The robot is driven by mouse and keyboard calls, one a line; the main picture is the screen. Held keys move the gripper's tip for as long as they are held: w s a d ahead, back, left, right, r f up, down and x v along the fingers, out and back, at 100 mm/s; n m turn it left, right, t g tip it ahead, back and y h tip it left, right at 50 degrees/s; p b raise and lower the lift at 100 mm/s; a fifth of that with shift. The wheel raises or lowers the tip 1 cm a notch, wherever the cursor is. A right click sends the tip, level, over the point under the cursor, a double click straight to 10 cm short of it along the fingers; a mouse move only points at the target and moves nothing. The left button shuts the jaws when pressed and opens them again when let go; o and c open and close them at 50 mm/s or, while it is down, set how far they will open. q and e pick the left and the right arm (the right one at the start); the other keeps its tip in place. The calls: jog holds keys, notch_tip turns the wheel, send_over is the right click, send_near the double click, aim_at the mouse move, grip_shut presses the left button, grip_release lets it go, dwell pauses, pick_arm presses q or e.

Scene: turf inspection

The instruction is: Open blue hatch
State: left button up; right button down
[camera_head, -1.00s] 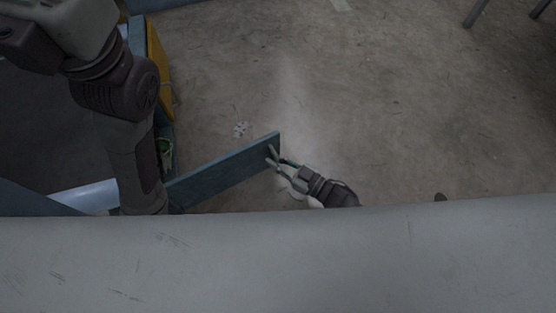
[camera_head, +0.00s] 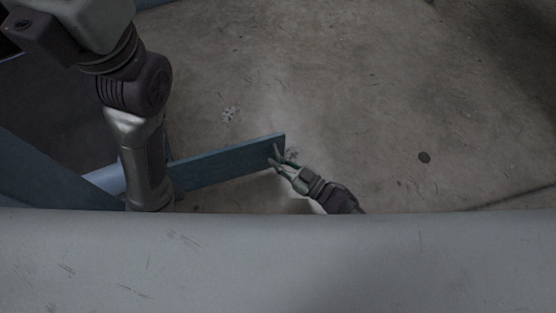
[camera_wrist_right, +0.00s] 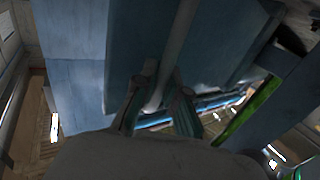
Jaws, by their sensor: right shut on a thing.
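The blue hatch (camera_head: 225,163) stands swung out over the floor as a long blue panel, seen nearly edge-on from above. My right gripper (camera_head: 277,158) is at its outer end. In the right wrist view, the fingers of my right gripper (camera_wrist_right: 160,98) are closed around a pale bar handle (camera_wrist_right: 178,45) in front of the blue panel face (camera_wrist_right: 132,45). Exactly where the fingers touch the bar is hard to see. My left arm comes in from the upper left, and its gripper is out of view.
Blue bodywork (camera_head: 45,180) lies at the left behind my left arm, next to the inner end of the hatch. Bare concrete floor (camera_head: 350,90) is clear beyond and to the right of the hatch.

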jog(key=shift+d, duration=0.1)
jog(key=c, duration=1.2)
grip_release()
jog(key=v, duration=1.2)
